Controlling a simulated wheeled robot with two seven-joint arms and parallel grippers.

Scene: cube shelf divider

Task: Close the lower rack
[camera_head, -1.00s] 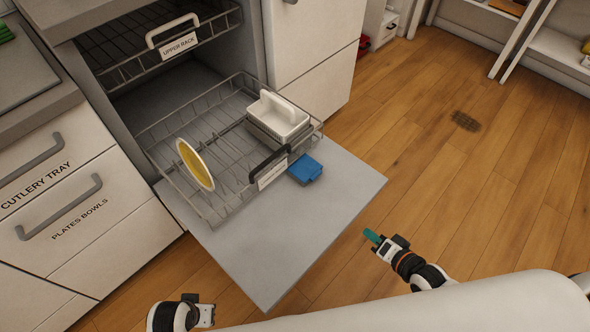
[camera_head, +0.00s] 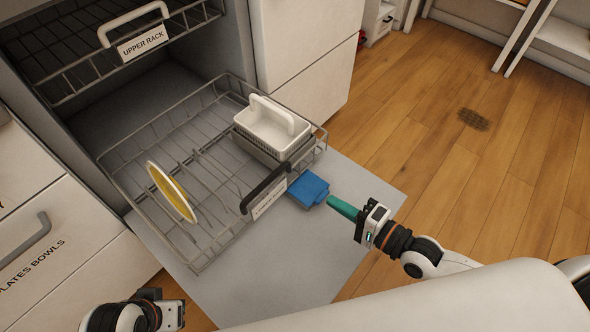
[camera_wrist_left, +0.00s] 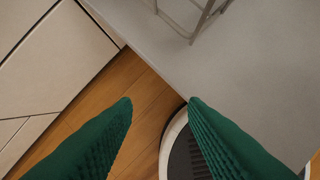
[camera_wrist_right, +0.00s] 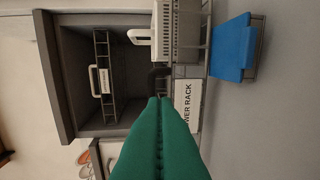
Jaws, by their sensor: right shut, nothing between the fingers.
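The lower rack (camera_head: 188,262) is a grey wire basket pulled out over the open dishwasher door (camera_head: 290,275). Its dark handle (camera_head: 264,187) and label face me; the label also shows in the right wrist view (camera_wrist_right: 187,105). The rack holds a yellow-and-white plate (camera_head: 172,191) and a white cutlery basket (camera_head: 272,128). My right gripper (camera_head: 332,200) is shut and empty, its green fingertips close to the blue box at the rack's front, apart from the handle. My left gripper (camera_wrist_left: 160,100) is open and empty near the door's edge; its fingers are hidden in the head view.
A blue box (camera_head: 309,189) sits at the rack's front right, beside the handle. The upper rack (camera_head: 160,50) is above, also partly out. Drawers (camera_head: 60,230) stand at the left. Wooden floor (camera_head: 460,170) at the right is clear apart from a dark patch.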

